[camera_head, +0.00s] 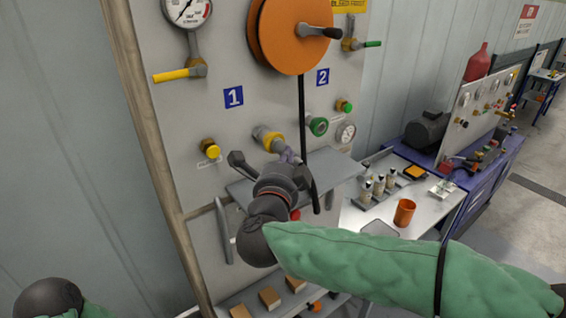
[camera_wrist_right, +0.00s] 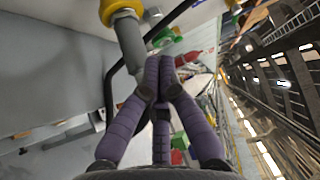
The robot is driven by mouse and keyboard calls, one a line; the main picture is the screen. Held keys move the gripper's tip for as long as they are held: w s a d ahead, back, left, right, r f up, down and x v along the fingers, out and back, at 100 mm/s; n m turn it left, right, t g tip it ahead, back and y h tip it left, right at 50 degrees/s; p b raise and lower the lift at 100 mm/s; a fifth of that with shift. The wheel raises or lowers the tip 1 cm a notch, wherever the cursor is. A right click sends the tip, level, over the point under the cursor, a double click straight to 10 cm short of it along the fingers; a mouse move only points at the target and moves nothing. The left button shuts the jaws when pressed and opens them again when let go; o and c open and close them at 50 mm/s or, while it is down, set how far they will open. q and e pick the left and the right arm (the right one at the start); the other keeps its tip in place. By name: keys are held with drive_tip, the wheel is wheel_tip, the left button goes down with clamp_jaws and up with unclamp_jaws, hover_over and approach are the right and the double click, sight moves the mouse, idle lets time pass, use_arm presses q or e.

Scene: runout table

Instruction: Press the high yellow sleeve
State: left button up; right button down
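A yellow sleeve (camera_head: 266,137) on a grey fitting sticks out of the panel right of the "1" label. In the right wrist view the yellow sleeve (camera_wrist_right: 120,10) is at the top, with its grey stem reaching down beside my fingers. My right gripper (camera_head: 290,156) is just below and right of the fitting, partly hidden by my wrist. Its purple fingers (camera_wrist_right: 160,68) are drawn together with nothing visible between them. Whether they touch the stem I cannot tell. My left gripper is out of view; only part of that arm shows at the lower left.
A yellow knob (camera_head: 211,147) and a green ring fitting (camera_head: 318,126) flank the sleeve. A black hose hangs from the orange reel (camera_head: 290,35). A grey shelf (camera_head: 330,168) juts out below. An orange cup (camera_head: 404,212) and bottles stand on the bench at right.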

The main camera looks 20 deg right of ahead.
sight(279, 149)
drive_tip(key=x, duration=0.4)
drive_tip(key=shift+p, duration=0.3)
drive_tip(key=w, duration=0.1)
drive_tip(key=w+a+p, duration=0.1)
drive_tip(key=shift+w, duration=0.35)
drive_tip(key=shift+w+a, duration=0.15)
drive_tip(key=shift+w, duration=0.5)
